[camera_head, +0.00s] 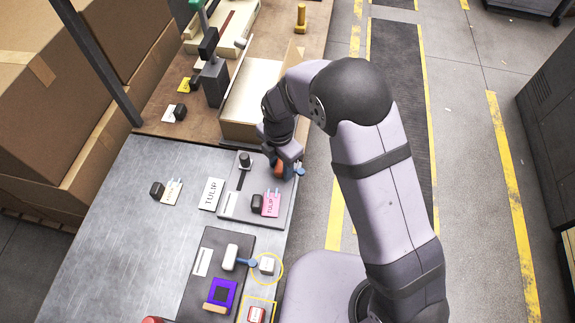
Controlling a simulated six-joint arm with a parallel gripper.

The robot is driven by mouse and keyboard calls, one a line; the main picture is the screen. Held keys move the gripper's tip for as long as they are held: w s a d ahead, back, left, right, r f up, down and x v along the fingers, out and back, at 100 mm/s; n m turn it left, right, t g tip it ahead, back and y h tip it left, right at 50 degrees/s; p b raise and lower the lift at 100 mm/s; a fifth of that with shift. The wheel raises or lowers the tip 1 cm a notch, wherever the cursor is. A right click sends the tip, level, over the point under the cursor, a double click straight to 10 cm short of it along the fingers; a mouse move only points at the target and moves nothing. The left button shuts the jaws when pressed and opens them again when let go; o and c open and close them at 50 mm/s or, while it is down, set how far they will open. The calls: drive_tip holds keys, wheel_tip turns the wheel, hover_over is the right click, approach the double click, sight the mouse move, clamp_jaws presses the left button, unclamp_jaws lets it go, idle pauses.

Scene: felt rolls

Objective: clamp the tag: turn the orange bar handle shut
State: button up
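The orange bar handle (279,169) shows only in part at the upper right of a dark grey base plate (250,218). My gripper (286,165) is down at this handle and covers much of it. I cannot tell whether its fingers are closed on the handle or only beside it. A pink tag marked TULIP (271,205) lies on the same plate, below the handle in the picture, with a dark block (257,204) at its left edge. How far the handle is turned is hidden.
A blue-ended part (300,171) lies just right of my gripper. A black knob (244,160) stands on the plate to the left. A white TULIP card (211,193) lies left of the plate. An open box (240,131) stands behind.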

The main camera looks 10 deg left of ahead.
drive_tip(key=shift+w+r, duration=0.1)
drive_tip(key=shift+w, duration=0.2)
drive_tip(key=m, duration=0.4)
drive_tip(key=shift+w+a+p, duration=0.1)
drive_tip(key=shift+a+p, duration=0.05)
drive_tip(key=shift+p, duration=0.2)
drive_tip(key=m, duration=0.4)
drive_tip(key=shift+m, duration=0.4)
drive_tip(key=shift+w, duration=0.1)
drive_tip(key=m, duration=0.4)
drive_tip(key=shift+a+p, duration=0.1)
drive_tip(key=shift+p, duration=0.3)
drive_tip(key=m, duration=0.3)
drive_tip(key=shift+w+m, duration=0.1)
drive_tip(key=shift+m, duration=0.2)
drive_tip(key=shift+c, duration=0.6)
drive_tip(key=shift+o, duration=0.4)
drive_tip(key=shift+m, duration=0.6)
